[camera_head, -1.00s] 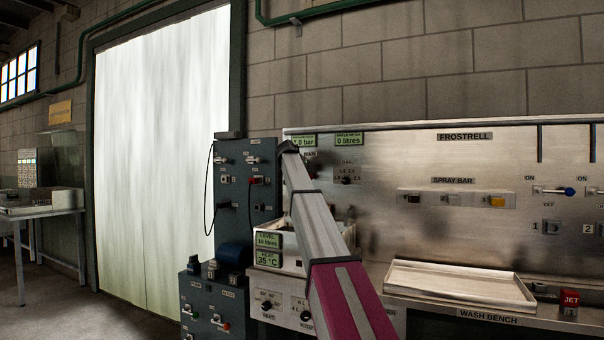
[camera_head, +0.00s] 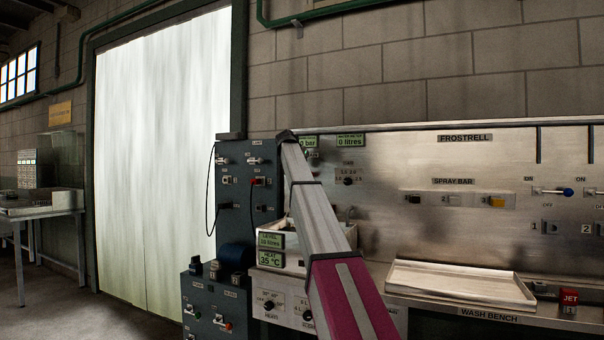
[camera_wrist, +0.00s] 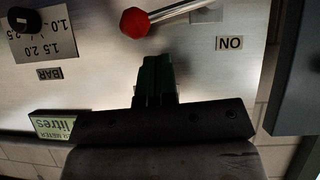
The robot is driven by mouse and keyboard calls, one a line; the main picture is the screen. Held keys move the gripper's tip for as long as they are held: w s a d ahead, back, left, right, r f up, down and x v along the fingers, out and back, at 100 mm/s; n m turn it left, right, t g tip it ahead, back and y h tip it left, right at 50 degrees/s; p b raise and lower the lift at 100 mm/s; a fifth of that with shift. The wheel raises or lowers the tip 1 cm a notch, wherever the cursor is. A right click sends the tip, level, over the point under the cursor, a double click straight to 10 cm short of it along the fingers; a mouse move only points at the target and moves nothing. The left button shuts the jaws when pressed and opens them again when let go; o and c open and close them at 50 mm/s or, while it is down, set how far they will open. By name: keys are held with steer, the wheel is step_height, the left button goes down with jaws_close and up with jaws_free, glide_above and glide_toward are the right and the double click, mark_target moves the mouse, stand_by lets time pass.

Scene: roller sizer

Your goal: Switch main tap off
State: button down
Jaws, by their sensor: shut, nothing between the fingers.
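The main tap's lever shows in the wrist view, which is upside down, as a metal rod with a red knob (camera_wrist: 135,22) on its end. The rod runs from the knob toward the upper right of the picture and out of frame. An ON label (camera_wrist: 229,43) is on the steel panel to the right of the knob. My gripper (camera_wrist: 154,62) is shut and empty, its dark fingertips just below the knob in the picture, with a visible gap. In the head view my arm covers the gripper and most of the tap.
In the wrist view a dial (camera_wrist: 22,18) with a BAR scale and a litres display (camera_wrist: 52,125) sit on the left. The head view shows the steel panel (camera_head: 400,165), a white tray (camera_head: 460,284) on the bench and a dark switch panel (camera_head: 232,180) left of my arm.

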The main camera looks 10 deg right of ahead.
steer(key=v, duration=0.8)
steer(key=shift+s, duration=0.3)
steer(key=shift+a+r, duration=0.15)
